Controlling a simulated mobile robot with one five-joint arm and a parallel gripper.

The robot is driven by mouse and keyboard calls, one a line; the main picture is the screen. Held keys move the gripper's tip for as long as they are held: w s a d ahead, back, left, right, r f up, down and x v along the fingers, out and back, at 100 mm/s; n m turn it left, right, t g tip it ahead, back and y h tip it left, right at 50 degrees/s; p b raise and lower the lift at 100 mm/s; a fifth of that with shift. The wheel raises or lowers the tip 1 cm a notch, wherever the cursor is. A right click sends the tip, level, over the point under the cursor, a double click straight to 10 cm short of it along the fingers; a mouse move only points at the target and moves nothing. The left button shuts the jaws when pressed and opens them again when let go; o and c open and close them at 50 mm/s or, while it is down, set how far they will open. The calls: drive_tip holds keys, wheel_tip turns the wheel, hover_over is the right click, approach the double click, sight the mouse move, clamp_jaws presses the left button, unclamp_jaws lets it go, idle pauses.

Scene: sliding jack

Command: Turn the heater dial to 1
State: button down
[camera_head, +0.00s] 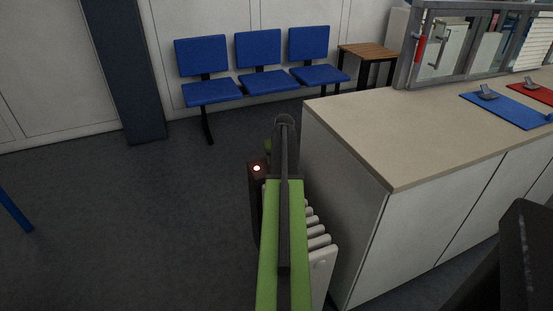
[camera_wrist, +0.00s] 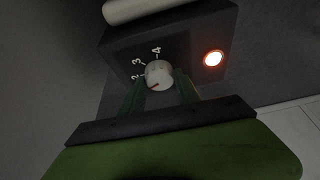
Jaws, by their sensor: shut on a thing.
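The heater (camera_head: 321,262) is a white ribbed radiator beside the counter, with a dark control box (camera_head: 257,185) at its end. In the wrist view, the pale round dial (camera_wrist: 158,72) sits on the dark box face. The numbers 2, 3 and 4 show around its left and upper edge; no 1 is visible. A red mark on the dial points to the lower left, below the 2. My gripper (camera_wrist: 160,82) has its green fingers closed on both sides of the dial. In the head view my arm hides the dial and fingertips.
An orange-white light (camera_wrist: 213,58) glows on the box beside the dial. The counter (camera_head: 400,125) stands close on the right of the heater. Blue chairs (camera_head: 265,82) line the back wall. The floor on the left is mostly clear.

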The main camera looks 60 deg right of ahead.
drive_tip(key=n+y, duration=0.1)
drive_tip(key=n, duration=0.1)
drive_tip(key=n+y, duration=0.1)
drive_tip(key=n, duration=0.2)
drive_tip(key=shift+s+d+n+t, duration=0.15)
drive_tip(key=shift+n+t, duration=0.15)
drive_tip(key=shift+t, duration=0.1)
idle(0.4)
drive_tip(key=c, duration=0.9)
unclamp_jaws()
drive_tip(key=shift+r, duration=0.1)
drive_tip(key=shift+r+p, duration=0.2)
drive_tip(key=shift+p, duration=0.15)
drive_tip(key=p+v, duration=1.5)
drive_tip(key=v, duration=0.2)
drive_tip(key=shift+s+d+f, duration=0.1)
